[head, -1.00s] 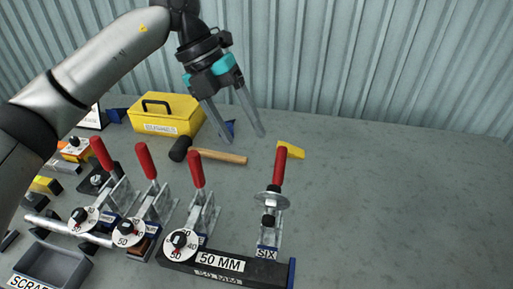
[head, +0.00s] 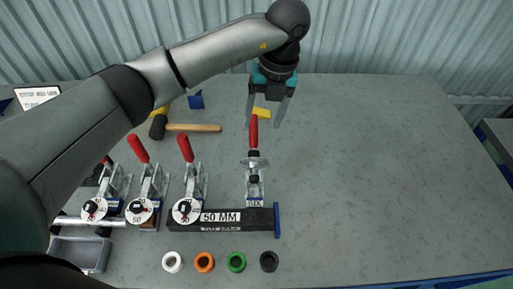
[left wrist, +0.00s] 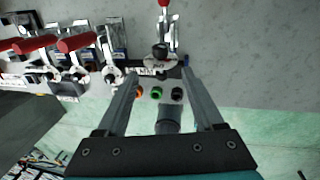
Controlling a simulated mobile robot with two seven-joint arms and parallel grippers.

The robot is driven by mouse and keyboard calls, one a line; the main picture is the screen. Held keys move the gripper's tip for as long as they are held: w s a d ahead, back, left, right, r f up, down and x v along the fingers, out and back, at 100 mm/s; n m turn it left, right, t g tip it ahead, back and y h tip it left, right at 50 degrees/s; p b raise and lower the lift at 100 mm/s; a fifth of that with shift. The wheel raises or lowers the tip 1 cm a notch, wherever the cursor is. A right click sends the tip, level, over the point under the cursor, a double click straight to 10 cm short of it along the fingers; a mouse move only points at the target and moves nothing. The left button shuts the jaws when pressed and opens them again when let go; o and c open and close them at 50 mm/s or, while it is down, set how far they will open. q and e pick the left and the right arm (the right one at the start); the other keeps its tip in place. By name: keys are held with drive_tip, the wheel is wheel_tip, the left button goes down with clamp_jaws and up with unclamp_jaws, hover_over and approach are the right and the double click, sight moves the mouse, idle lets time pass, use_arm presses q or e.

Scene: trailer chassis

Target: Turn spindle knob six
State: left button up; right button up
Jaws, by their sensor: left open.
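The clamp marked SIX (head: 254,190) stands at the right end of the 50 MM bar, with an upright red handle (head: 254,132). Its spindle has a silver disc and a dark knob (head: 254,179); in the left wrist view the dark knob (left wrist: 159,51) shows beyond the fingertips. My left gripper (head: 262,125) is open and empty, fingers down, above and behind the red handle. In the left wrist view the left gripper (left wrist: 160,74) has its fingers spread either side of the clamp's line. I cannot tell the exact height gap. My right gripper is not in view.
Several red-handled clamps with dials (head: 186,210) stand left of it. The black 50 MM bar (head: 255,222) lies in front. Loose rings, including a green one (head: 236,262), lie near the front edge. A hammer (head: 195,127) lies behind. The table's right side is clear.

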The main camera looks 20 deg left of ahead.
sight(255, 151)
use_arm(q)
drive_tip(key=f, duration=0.4)
drive_tip(key=a+f, duration=0.1)
drive_tip(key=f, duration=0.3)
drive_tip(key=a+f, duration=0.1)
drive_tip(key=f, duration=0.3)
drive_tip(key=shift+s+f+p, duration=0.2)
drive_tip(key=shift+s+p, duration=0.1)
drive_tip(key=shift+s, duration=0.05)
clamp_jaws()
